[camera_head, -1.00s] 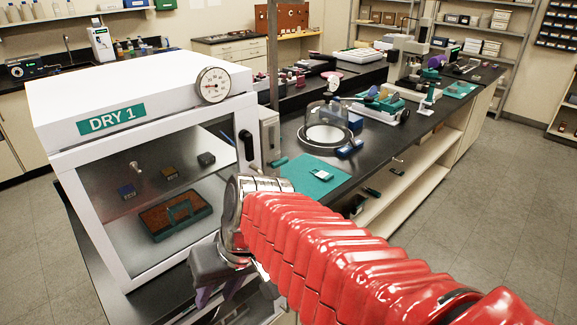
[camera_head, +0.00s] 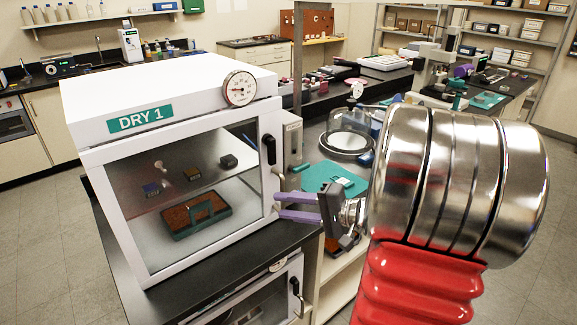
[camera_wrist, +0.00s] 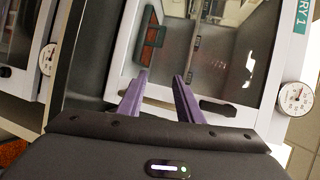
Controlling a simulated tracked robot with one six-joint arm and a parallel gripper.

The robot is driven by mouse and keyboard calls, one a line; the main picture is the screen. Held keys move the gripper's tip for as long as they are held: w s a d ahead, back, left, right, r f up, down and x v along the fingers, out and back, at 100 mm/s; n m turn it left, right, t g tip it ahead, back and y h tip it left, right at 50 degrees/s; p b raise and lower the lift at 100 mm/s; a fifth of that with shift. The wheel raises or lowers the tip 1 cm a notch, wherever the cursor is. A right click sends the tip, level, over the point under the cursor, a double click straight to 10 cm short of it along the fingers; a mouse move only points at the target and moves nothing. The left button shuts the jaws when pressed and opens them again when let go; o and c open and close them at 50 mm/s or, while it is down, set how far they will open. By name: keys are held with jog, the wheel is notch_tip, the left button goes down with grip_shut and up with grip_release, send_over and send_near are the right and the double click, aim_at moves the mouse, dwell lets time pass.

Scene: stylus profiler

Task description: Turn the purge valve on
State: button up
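The white cabinet marked DRY 1 (camera_head: 165,92) stands on the black bench, with a round gauge (camera_head: 240,89) and a black door handle (camera_head: 269,149). A narrow grey box (camera_head: 292,143) with a small label is at its right side; I take it for the purge valve's housing, but the label is too small to read. A dark lever-like part (camera_head: 300,167) shows low on it. My gripper (camera_head: 279,206) is open and empty, its purple fingers pointing left near the cabinet's front right edge. The wrist view shows the fingers (camera_wrist: 160,76) apart before the glass door, left of the handle (camera_wrist: 218,107).
Another cabinet (camera_head: 262,294) with its own handle sits below the bench top. A teal mat (camera_head: 325,174) and a glass bell jar (camera_head: 350,138) lie to the right. My arm covers the right of the head view. The floor at left is clear.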

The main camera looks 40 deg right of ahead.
aim_at(306, 167)
jog(key=s+d+m+t+h, duration=0.2)
jog(key=d+h, duration=0.1)
jog(key=d, duration=0.5)
jog(key=s+d+f+m+t+h, duration=0.1)
jog(key=s+d+m+t+h, duration=0.1)
jog(key=d, duration=0.6)
jog(key=shift+d+m+h, duration=0.25)
jog(key=shift+m+h, duration=0.25)
jog(key=w, duration=1.4)
jog(key=shift+a, duration=0.25)
jog(key=shift+s, duration=0.1)
jog(key=shift+c, duration=0.2)
